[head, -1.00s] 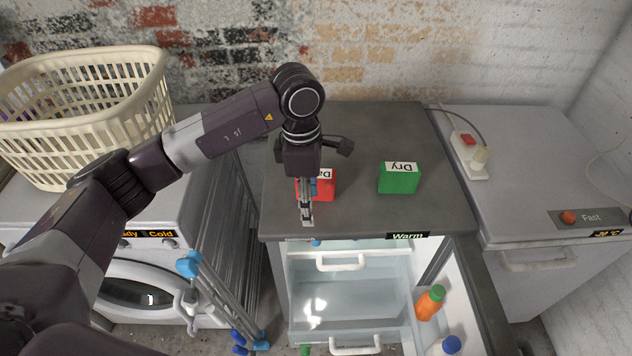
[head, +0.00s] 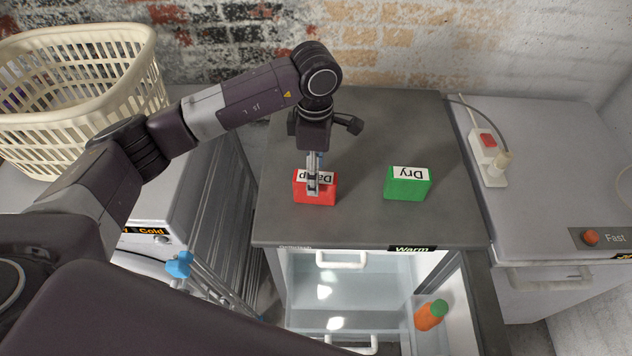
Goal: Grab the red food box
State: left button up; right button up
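The red food box (head: 300,191) stands on the dark grey counter top (head: 350,225), with a white label partly hidden behind my gripper. My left gripper (head: 314,187) points down at the box and overlaps its middle in the head view. Its fingers look close together, but I cannot tell whether they are above the box, in front of it or touching it. My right gripper is not in view.
A green box (head: 408,186) labelled "Dry" stands to the right of the red box. The fridge below is open, with an orange bottle (head: 430,315) in its door. A cream laundry basket (head: 120,105) is at left, a power strip (head: 487,160) at right.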

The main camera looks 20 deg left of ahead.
pick_arm(q)
jog(key=f, duration=0.1)
jog(key=f+p, duration=0.1)
jog(key=f, duration=0.1)
jog(key=shift+s+f+p, duration=0.25)
jog(key=shift+f+p, duration=0.05)
jog(key=shift+p, duration=0.1)
jog(key=shift+f, duration=0.55)
jog(key=shift+w, duration=0.1)
grip_shut()
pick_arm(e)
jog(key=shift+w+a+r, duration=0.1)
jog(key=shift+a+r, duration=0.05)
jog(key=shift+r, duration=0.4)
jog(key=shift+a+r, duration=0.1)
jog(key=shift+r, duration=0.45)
